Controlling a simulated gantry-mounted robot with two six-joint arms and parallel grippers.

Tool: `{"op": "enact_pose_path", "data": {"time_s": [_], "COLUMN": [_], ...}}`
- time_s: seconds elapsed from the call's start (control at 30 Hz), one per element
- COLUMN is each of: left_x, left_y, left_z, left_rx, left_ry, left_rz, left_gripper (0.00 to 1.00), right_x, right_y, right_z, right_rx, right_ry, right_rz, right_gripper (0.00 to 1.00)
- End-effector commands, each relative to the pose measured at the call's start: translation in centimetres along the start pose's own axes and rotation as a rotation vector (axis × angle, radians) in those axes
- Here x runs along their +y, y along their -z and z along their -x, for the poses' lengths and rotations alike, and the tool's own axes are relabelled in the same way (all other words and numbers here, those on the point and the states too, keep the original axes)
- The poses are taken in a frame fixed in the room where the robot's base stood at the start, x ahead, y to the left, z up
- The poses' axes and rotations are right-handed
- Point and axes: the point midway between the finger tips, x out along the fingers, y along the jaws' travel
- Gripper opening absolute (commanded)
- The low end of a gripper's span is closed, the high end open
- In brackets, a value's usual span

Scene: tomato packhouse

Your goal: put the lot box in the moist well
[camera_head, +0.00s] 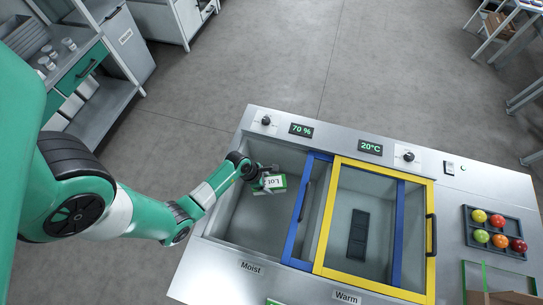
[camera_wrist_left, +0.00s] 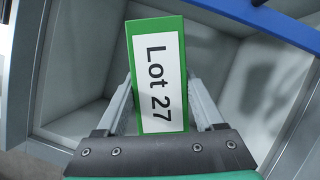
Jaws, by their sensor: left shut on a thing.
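The lot box (camera_head: 276,184) is a green box with a white label; the left wrist view shows it reading "Lot 27" (camera_wrist_left: 158,80). My left gripper (camera_head: 264,176) is shut on it, with a finger on each side of the box in the left wrist view (camera_wrist_left: 165,110). The box is over the open part of the moist well (camera_head: 255,222), a grey recess above the "Moist" label. I cannot tell how far the box is above the well floor. My right gripper is not in view.
A blue-framed lid (camera_head: 294,232) bounds the open part on the right and overlaps the yellow-framed lid (camera_head: 325,220) over the warm well. A dark tray (camera_head: 499,247) with several tomatoes is at the right. Displays read 70 % (camera_head: 301,130) and 20°C (camera_head: 370,147).

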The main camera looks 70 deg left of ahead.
Motion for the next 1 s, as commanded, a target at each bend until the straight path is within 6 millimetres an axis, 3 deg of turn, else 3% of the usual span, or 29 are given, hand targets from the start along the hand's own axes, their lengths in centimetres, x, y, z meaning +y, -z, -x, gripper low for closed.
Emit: {"op": "enact_pose_path", "data": {"time_s": [0.03, 0.2, 0.3, 0.43, 0.7, 1.0], "left_x": [-0.2, -0.9, -1.2, -1.5, -1.6, -1.6], "left_y": [2.1, 5.9, 7.6, 8.8, 9.3, 11.6], "left_z": [-4.5, -12.1, -15.2, -17.4, -18.1, -23.6], "left_rx": [0.003, 0.006, 0.008, 0.01, 0.01, 0.011], "left_ry": [0.002, -0.001, -0.003, -0.006, -0.007, -0.007], "left_rz": [-0.001, -0.006, -0.007, -0.009, -0.009, -0.008], "left_gripper": [0.0, 0.0, 0.0, 0.0, 0.0, 0.0], "right_x": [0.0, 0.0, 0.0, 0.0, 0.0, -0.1], "right_y": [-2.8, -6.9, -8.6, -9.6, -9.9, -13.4], "right_z": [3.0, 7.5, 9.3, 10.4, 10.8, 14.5], "right_rx": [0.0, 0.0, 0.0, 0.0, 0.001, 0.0], "right_ry": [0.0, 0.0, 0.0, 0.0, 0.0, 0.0], "right_rz": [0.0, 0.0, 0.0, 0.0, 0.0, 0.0], "right_gripper": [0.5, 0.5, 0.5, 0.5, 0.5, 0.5]}}
